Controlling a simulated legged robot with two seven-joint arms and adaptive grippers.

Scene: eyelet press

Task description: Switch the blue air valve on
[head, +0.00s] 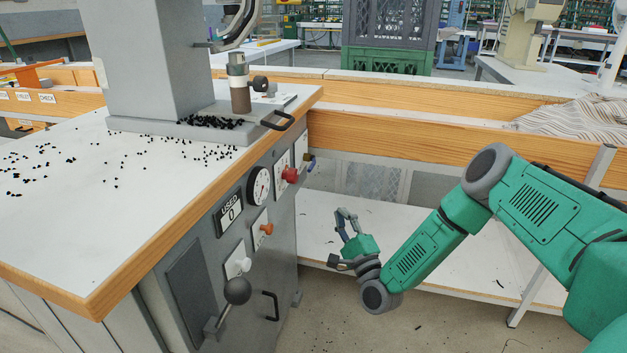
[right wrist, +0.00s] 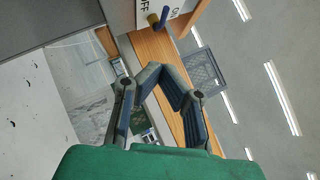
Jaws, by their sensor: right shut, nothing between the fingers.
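The blue air valve (head: 310,165) is a small blue lever at the far right end of the machine's front panel. I cannot tell for sure which word the handle points to. My right gripper (head: 346,214) is shut and empty, lower and to the right of the valve, apart from it. Its fingers (right wrist: 166,80) also show in the right wrist view, below the valve. My left gripper is out of view.
The panel also carries a red knob (head: 290,174), a gauge (head: 259,187), an orange switch (head: 266,229), a black ball lever (head: 237,290) and a black handle (head: 271,306). A wooden-edged bench (head: 420,140) stands behind. The space around my right gripper is free.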

